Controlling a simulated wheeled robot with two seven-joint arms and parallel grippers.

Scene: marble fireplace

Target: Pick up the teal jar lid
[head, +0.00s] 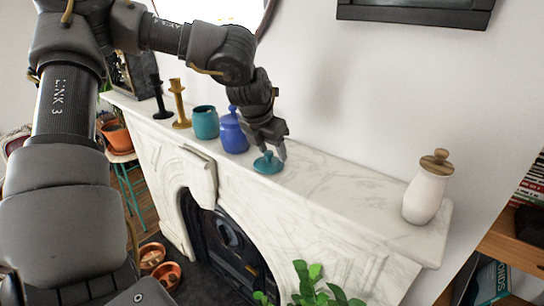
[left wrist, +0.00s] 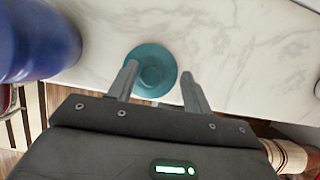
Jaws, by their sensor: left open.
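The teal jar lid (head: 268,163) lies on the white marble mantel, near its front edge. In the left wrist view the round lid (left wrist: 152,62) lies between and just beyond the fingertips. My left gripper (head: 272,150) is open and low over the lid, with a finger on either side of its near part in the left wrist view (left wrist: 158,80). Whether the fingers touch the lid cannot be told. The open teal jar (head: 205,122) stands upright on the mantel to the left, beyond a blue lidded jar. My right gripper is not in view.
The blue lidded jar (head: 232,134) stands close to the left of my gripper. Yellow (head: 179,105) and black (head: 160,98) candlesticks stand farther left. A white jar with a wooden lid (head: 427,188) stands at the right end. The mantel (head: 340,200) between is clear.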

